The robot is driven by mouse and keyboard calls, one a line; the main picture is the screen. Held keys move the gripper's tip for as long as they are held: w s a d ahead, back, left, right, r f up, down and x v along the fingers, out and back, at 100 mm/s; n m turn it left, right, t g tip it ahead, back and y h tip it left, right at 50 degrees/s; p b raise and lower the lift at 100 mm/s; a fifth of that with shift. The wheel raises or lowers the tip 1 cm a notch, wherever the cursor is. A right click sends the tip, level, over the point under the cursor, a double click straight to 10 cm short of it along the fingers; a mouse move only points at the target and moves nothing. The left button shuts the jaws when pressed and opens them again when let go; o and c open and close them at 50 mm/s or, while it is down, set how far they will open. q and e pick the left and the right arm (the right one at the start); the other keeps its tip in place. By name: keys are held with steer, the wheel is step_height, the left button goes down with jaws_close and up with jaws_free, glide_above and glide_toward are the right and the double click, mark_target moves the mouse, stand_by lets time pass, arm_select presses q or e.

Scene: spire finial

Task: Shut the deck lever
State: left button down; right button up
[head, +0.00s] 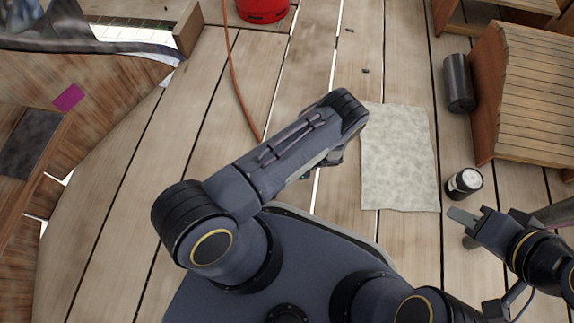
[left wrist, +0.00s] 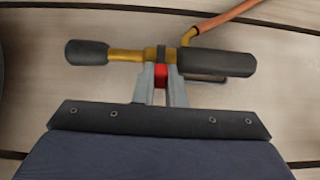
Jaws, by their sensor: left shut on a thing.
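I cannot pick out a deck lever for certain in either view. In the left wrist view, my left gripper (left wrist: 160,88) is shut on a torch-like tool with a black grip (left wrist: 228,63), a brass neck (left wrist: 126,55) and a black end (left wrist: 86,53). A red part (left wrist: 160,76) shows between the fingers. An orange hose (left wrist: 235,17) runs from the tool. In the head view my left forearm and wrist hide this gripper and the tool. My right gripper (head: 463,228) is at the right, its fingers apart and empty, just below a small dark can with a pale top (head: 464,183).
A pale cloth (head: 400,165) lies on the plank deck (head: 110,220). A dark cylinder (head: 458,82) lies by a slatted wooden structure (head: 535,95) at right. A red container (head: 262,10) stands at the top, near the orange hose (head: 234,75). Bare planks lie left of my arm.

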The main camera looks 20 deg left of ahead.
arm_select(q)
steer(key=shift+d+f, duration=0.1)
steer(key=shift+d, duration=0.05)
steer(key=c, duration=1.5)
jaws_free()
steer(key=shift+p+v, duration=1.4)
steer(key=shift+v, duration=2.45)
